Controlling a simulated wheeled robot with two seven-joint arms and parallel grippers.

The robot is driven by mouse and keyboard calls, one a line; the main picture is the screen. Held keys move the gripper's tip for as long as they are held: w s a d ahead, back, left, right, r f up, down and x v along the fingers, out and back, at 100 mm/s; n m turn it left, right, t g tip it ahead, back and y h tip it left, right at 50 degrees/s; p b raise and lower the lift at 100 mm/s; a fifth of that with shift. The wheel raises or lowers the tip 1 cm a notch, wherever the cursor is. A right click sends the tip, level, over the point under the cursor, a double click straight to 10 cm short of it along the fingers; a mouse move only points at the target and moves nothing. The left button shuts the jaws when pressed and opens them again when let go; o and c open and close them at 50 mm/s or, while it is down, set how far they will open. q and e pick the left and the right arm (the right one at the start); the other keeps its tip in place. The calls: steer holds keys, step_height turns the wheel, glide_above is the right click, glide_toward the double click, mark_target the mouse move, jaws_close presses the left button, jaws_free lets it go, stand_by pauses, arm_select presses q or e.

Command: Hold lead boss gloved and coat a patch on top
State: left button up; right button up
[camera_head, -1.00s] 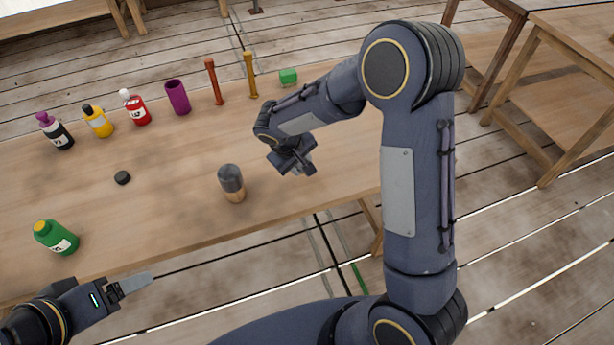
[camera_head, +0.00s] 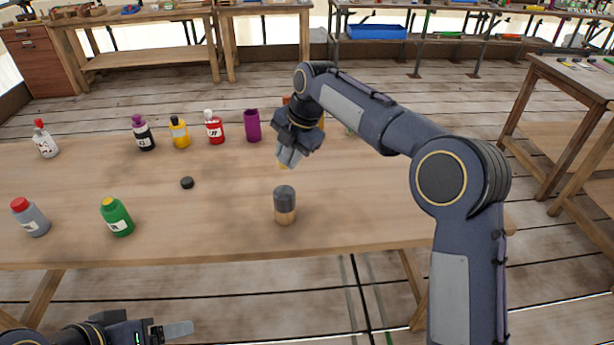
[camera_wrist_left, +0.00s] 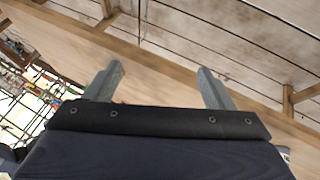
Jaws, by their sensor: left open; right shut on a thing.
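A short upright cylinder (camera_head: 285,205) with a dark grey rounded top and a wooden lower part stands near the table's front edge; the grey part looks like the lead boss. My right gripper (camera_head: 284,162) is above and behind it, apart from it, pointing down. It is shut on a small yellowish thing, mostly hidden by the fingers. My left gripper (camera_head: 178,330) is low at the front left, off the table. The left wrist view shows its fingers (camera_wrist_left: 161,78) wide apart and empty.
On the table (camera_head: 160,235) stand a green bottle (camera_head: 117,217), a grey bottle (camera_head: 30,217), several other bottles and a purple cup (camera_head: 252,126). A small black disc (camera_head: 187,183) lies left of the cylinder. Orange upright pieces behind are partly hidden by my right arm.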

mark_target(285, 206)
steer(key=r+n, duration=0.1)
steer(key=a+n, duration=0.1)
steer(key=shift+s+a+r+n+g, duration=0.2)
steer(key=shift+s+r+n+g, duration=0.1)
steer(key=shift+r+g, duration=0.1)
arm_select(q)
steer(key=w+a+f+m+g+y, duration=0.3)
steer(key=a+f+m+g+y, duration=0.2)
steer(key=a+f+m+y, duration=0.3)
steer(key=w+a+r+m+t+y, duration=0.1)
steer(key=w+m+t+y, duration=0.4)
steer(key=w+m, duration=0.5)
steer(key=w+d+m+t+h, duration=0.1)
steer(key=w+d+m+t, duration=0.8)
steer(key=w+d+m, duration=0.4)
steer(key=d+f+m+t+h, duration=0.25)
steer(key=d+m+h, duration=0.2)
steer(key=d, duration=0.35)
steer(key=d+f+m+t+h, duration=0.1)
steer(key=d+f+m+h, duration=0.2)
steer(key=d+h, duration=0.35)
steer(key=shift+y, duration=0.6)
steer(key=w, duration=0.3)
steer(key=w+d, duration=0.1)
steer(key=w, duration=0.3)
steer(key=w+d, duration=0.1)
steer(key=w, duration=0.3)
steer(key=shift+w+f, duration=0.15)
steer(key=shift+w, duration=0.1)
